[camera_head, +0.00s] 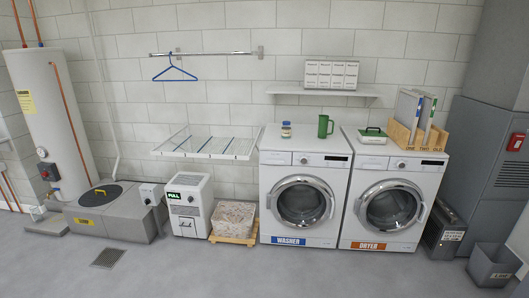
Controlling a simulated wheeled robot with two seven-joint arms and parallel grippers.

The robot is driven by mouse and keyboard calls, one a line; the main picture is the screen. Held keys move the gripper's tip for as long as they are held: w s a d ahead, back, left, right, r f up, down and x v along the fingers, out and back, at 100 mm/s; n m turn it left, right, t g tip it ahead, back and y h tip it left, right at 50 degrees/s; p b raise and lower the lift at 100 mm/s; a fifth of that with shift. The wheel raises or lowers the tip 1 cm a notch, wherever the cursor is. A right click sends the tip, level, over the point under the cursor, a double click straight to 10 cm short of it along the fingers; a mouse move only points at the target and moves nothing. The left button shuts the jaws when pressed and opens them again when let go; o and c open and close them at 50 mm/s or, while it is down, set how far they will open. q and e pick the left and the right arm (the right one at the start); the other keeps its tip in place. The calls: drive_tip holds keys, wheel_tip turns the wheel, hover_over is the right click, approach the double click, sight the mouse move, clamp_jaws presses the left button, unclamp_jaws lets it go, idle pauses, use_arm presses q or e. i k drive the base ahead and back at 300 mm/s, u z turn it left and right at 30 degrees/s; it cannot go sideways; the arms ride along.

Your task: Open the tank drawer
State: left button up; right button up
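A white box-shaped appliance (189,205) stands on the floor left of centre, with a green "FULL" label on its upper front. A small panel with a handle-like outline (186,222) shows low on its front. This may be the tank drawer; it looks closed, flush with the front, but it is small in the picture. Neither of my grippers shows in the head view, so nothing is seen touching the appliance.
A pallet with a wrapped block (233,219) sits close to the appliance's right. A grey sump box with a black lid (100,205) stands to its left. A washer (301,229) and dryer (383,231) stand further right. The floor in front is open, with a drain grate (108,258).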

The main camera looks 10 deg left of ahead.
sight(192, 219)
drive_tip(key=i, duration=0.6)
drive_tip(key=u, duration=1.45)
drive_tip(key=i, duration=2.65)
drive_tip(key=z, duration=2.1)
